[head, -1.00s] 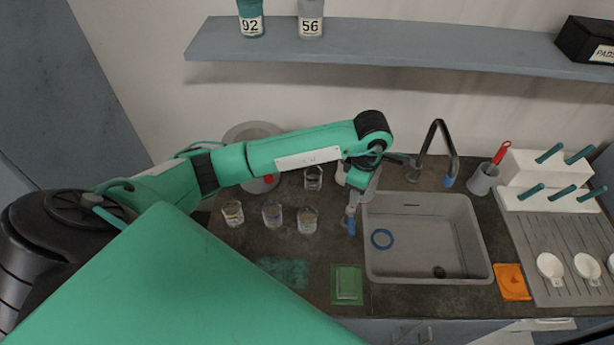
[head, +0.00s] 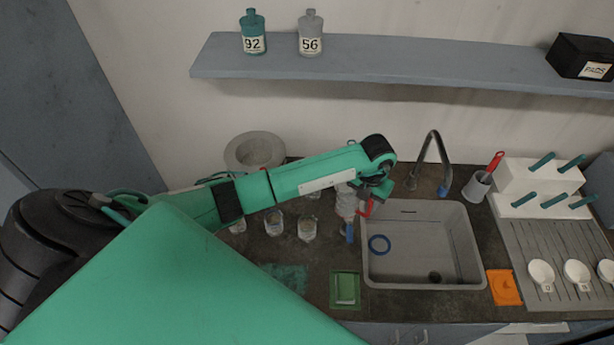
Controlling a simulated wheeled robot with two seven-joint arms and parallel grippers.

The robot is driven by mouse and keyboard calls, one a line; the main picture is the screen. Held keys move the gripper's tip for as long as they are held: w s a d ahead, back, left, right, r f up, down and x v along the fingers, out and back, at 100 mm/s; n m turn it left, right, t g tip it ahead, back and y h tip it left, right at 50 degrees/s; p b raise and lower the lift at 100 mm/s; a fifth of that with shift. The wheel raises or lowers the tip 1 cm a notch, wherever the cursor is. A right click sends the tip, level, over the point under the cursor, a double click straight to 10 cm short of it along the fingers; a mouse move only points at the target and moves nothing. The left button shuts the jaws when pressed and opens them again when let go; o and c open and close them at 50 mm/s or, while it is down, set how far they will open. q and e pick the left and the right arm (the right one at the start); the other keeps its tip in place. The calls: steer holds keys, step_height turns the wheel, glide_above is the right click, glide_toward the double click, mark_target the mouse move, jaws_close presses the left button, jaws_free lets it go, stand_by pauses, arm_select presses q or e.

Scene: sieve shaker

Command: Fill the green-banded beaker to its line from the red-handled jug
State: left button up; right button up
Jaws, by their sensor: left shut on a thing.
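My left gripper (head: 376,191) is beside the sink's back left corner, with its fingers hard to make out. It is shut on a red handle (head: 366,208), which I take to be the jug's. A pale, clear-looking body (head: 347,203) shows just left of the handle; it is partly hidden, and I cannot tell the jug's fill or tilt. Glass beakers stand on the dark counter: one in the middle (head: 274,224), one to its right (head: 307,228), and one at the left (head: 238,227) partly behind my arm. I cannot make out a green band or a line. My right gripper is out of view.
The grey sink (head: 471,262) with a black tap (head: 431,150) lies right of the gripper. A grey bowl (head: 255,148) is behind my arm. A green sponge tray (head: 345,289) and an orange cloth (head: 504,287) lie in front. A shelf (head: 400,68) runs above.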

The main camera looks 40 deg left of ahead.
mark_target(341, 201)
arm_select(q)
steer(key=n, duration=0.2)
steer(key=f+n+p, duration=0.1)
steer(key=shift+w+d+f+n, duration=0.1)
steer(key=shift+d+n, duration=0.1)
steer(key=shift+n, duration=0.2)
steer(key=shift+f+n, duration=0.5)
steer(key=shift+n, duration=0.7)
steer(key=shift+r+p, duration=0.1)
steer(key=shift+p, duration=0.25)
steer(key=shift+s+a+r+h, duration=0.2)
steer(key=shift+a+r+h, duration=0.1)
steer(key=shift+h, duration=0.1)
steer(key=shift+s+a+r+t+h, duration=0.35)
steer(key=shift+a+t+h, duration=0.15)
steer(key=shift+h, duration=0.15)
steer(key=shift+s+a+r+t+h, duration=0.25)
steer(key=shift+a+r+t+h, duration=0.1)
steer(key=shift+a+t+h, duration=0.25)
steer(key=shift+s+a+f+t+h, duration=0.3)
steer(key=shift+s+a+f+h, duration=0.15)
steer(key=shift+a+h, duration=0.35)
steer(key=shift+s+a+r+t+h, duration=0.25)
steer(key=shift+s+a+t+h, duration=0.25)
steer(key=shift+a+h, duration=0.4)
steer(key=shift+s+a+t+h, duration=0.2)
steer(key=shift+t+h, duration=0.2)
steer(key=shift+h, duration=0.15)
